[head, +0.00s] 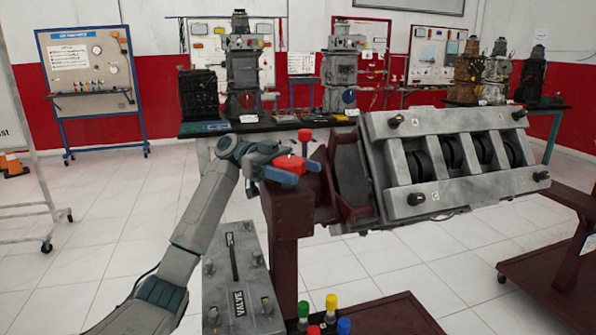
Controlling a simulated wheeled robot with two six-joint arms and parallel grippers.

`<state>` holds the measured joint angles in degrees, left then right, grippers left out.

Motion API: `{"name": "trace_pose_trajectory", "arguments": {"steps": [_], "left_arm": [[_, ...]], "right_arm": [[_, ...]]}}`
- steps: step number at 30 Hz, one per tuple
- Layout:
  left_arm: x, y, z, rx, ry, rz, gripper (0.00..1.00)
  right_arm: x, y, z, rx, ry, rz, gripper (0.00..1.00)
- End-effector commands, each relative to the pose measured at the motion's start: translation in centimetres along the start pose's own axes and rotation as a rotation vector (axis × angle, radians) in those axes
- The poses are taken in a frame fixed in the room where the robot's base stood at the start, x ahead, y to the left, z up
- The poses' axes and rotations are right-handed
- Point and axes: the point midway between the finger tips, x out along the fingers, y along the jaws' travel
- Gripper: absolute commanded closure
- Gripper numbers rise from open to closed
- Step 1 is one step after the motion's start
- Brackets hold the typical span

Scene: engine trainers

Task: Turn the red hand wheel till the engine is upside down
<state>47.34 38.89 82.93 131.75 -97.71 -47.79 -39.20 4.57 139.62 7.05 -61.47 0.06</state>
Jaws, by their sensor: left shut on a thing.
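The grey engine block (393,165) is mounted on a dark red stand (284,215) and lies tilted, with its open cylinder side facing me. The red hand wheel (290,162) is at the left end of the stand head, with a red knob (304,135) standing up near it. My left gripper (286,174) reaches in from the left and is shut on the red hand wheel. Its blue fingers hide part of the wheel. My right gripper is out of view.
A grey valve cover (240,280) and several colored-cap bottles (331,308) are low in front. Another dark red stand (560,262) is at the right. Benches with engines (243,70) stand behind.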

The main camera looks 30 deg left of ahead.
Motion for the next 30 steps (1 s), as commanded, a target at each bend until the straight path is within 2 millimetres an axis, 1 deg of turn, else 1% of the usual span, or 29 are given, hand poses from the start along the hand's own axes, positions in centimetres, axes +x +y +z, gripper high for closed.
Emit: {"name": "trace_pose_trajectory", "arguments": {"steps": [1,14,15,17,18,26,29,30], "left_arm": [[0.0,0.0,0.2,-0.003,-0.003,0.007,0.64],[0.0,0.1,0.3,-0.002,-0.005,0.015,0.64],[0.0,0.1,0.3,-0.002,-0.005,0.015,0.35],[0.0,0.1,0.2,-0.002,-0.004,0.014,0.23],[0.0,0.1,0.2,-0.001,-0.004,0.014,0.19],[-0.1,0.1,0.1,0.0,-0.002,0.013,0.19],[-0.6,0.0,0.1,-0.001,-0.002,0.012,0.19],[-1.1,0.0,0.1,-0.001,-0.002,0.011,0.19]], "right_arm": [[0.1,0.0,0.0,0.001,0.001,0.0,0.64],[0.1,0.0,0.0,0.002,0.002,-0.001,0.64],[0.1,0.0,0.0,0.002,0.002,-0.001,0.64],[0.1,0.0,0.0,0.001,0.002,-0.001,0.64],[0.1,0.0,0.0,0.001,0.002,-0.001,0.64],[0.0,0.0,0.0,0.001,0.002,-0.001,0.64],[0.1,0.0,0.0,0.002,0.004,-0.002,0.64],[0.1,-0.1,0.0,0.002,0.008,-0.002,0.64]]}}
